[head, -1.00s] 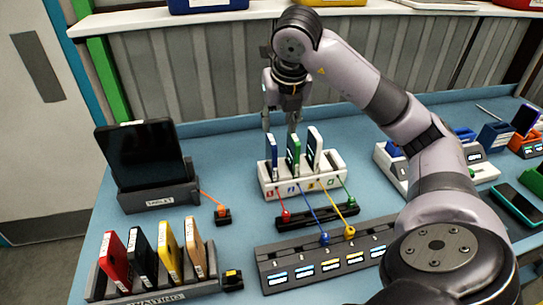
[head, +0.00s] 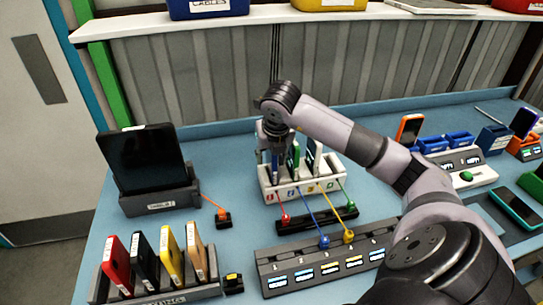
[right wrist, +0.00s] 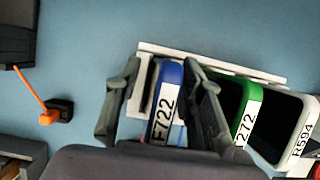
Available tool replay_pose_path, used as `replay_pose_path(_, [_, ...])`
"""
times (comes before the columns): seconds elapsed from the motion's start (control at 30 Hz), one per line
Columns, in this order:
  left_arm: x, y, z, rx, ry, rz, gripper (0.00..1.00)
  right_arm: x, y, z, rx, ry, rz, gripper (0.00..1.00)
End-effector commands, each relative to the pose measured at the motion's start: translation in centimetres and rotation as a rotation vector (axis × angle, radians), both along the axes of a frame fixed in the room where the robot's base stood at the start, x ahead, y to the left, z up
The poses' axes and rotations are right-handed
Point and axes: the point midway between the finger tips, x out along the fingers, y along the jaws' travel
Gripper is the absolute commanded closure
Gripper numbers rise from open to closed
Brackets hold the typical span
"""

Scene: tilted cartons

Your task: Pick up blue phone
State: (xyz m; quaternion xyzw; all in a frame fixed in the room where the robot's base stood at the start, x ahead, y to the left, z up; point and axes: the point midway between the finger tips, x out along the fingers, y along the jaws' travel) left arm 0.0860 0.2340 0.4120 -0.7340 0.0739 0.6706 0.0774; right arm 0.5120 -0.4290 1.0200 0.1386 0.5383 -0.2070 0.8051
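The blue phone (right wrist: 165,100), labelled with a number ending in 722, stands upright in the leftmost slot of the white charging rack (head: 300,188). In the head view the blue phone (head: 275,172) is partly hidden by my gripper. My right gripper (head: 271,153) points down over it. In the right wrist view the gripper (right wrist: 161,68) has one finger on each side of the blue phone. A gap shows at the left finger; whether the right finger touches is unclear. My left gripper is not in view.
A green phone (right wrist: 237,108) stands close beside the right finger, then a white phone (right wrist: 287,130). Colored cables run from the rack's front to a dark strip. A black tablet (head: 146,160) stands at left; several phones stand in a front-left rack (head: 190,290).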

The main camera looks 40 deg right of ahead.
Motion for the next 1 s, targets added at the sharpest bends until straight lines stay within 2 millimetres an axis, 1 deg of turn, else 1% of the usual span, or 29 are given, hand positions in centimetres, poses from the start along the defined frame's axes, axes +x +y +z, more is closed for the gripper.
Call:
replay_pose_path(0.23, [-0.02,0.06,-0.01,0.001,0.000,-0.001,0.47,0.04,-0.05,-0.17,-0.001,0.000,0.000,0.65])
replay_pose_path(0.77, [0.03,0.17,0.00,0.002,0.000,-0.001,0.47,0.04,-0.05,-0.12,0.000,-0.001,0.000,1.00])
replay_pose_path(1.0, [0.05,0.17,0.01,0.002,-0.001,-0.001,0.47,0.04,-0.06,-0.10,0.000,-0.001,0.000,1.00])
